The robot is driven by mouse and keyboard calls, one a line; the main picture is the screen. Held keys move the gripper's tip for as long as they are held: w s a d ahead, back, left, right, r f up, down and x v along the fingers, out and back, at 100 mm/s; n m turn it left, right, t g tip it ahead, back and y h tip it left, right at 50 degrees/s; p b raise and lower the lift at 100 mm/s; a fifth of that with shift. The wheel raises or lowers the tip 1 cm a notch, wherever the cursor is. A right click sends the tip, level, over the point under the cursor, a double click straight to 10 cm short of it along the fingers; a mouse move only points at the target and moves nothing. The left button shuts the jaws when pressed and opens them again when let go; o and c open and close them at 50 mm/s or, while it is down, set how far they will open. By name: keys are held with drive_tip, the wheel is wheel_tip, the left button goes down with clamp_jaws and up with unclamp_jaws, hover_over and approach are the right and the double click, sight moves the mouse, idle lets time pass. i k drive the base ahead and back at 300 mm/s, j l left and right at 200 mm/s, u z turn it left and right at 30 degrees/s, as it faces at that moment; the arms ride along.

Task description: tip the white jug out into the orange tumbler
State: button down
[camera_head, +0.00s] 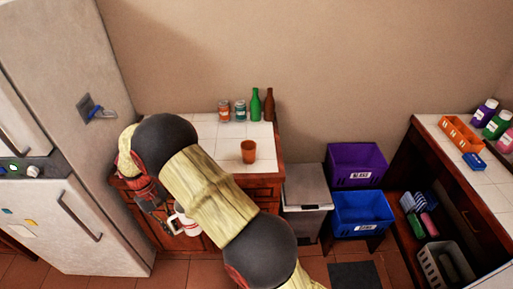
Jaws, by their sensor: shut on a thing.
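The orange tumbler (248,151) stands upright on the white tiled counter (208,131), near its front right. The white jug (186,222) is in front of the counter's cabinet, below counter height in the picture. It is white with a red marking, and my arm partly hides it. My gripper (168,215) is at the jug's left side, shut on it and holding it off the floor. The finger contact is small and partly hidden. The jug is apart from the tumbler, to its lower left in the picture. What is inside the jug cannot be seen.
Two cans (224,110) and two bottles, green (255,104) and brown (269,105), stand at the counter's back. A fridge (62,130) is at left. A grey bin (306,190) and purple (355,164) and blue (361,212) crates stand right of the counter.

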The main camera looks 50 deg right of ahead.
sight(248, 146)
drive_tip(key=z, duration=2.35)
drive_tip(key=j+z, duration=0.15)
drive_tip(key=j, duration=0.25)
drive_tip(key=k+j+z, duration=0.1)
drive_tip(key=j, duration=0.3)
drive_tip(key=k+j+z, duration=0.15)
drive_tip(key=j, duration=0.25)
